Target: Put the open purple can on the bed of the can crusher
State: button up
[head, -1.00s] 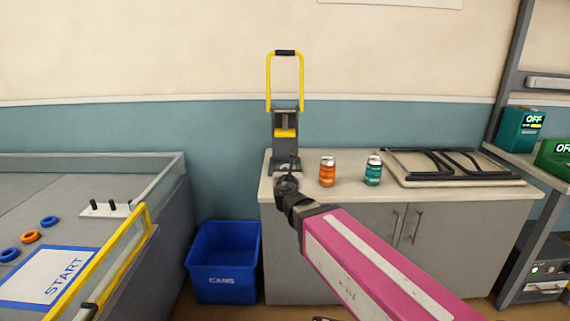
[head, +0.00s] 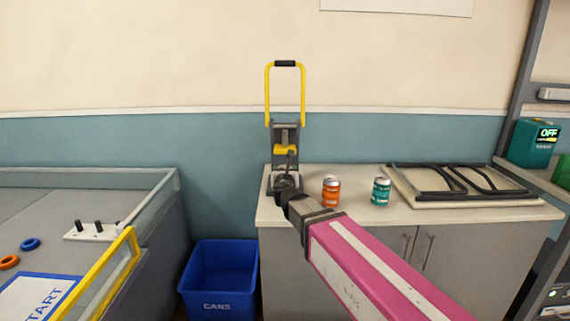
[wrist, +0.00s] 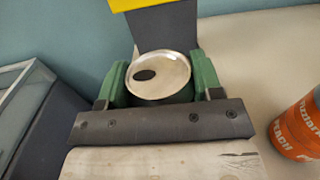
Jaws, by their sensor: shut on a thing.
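My gripper (wrist: 160,85) is shut on a can (wrist: 165,68), with one green finger on each side of it. The can is upright. Its silver lid has a dark open mouth hole; the side is mostly hidden, so I cannot make out its purple colour. The can crusher (head: 286,133) stands at the counter's left end, its yellow handle raised. Its dark upright (wrist: 165,28) is just beyond the can in the wrist view. In the head view my gripper (head: 285,182) covers most of the crusher's bed. I cannot tell whether the can touches the bed.
An orange can (head: 331,191) and a teal can (head: 380,191) stand right of the crusher on the counter (head: 440,217). A board with black frames (head: 455,183) lies farther right. A blue bin (head: 218,279) is on the floor at left, beside a walled grey table (head: 70,205).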

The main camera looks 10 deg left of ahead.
send_near(285, 160)
jog(key=w, duration=0.1)
jog(key=w+a+r, duration=0.1)
jog(key=w, duration=0.3)
jog(key=shift+w+a+r, duration=0.25)
jog(key=shift+a+r, duration=0.05)
jog(key=shift+r, duration=0.1)
jog(key=shift+w+f, duration=0.1)
jog(key=shift+w, duration=0.25)
jog(key=shift+s+f, duration=0.15)
jog(key=shift+s, duration=0.05)
jog(key=o, duration=1.1)
jog(key=shift+f, duration=0.1)
jog(key=v, duration=1.2)
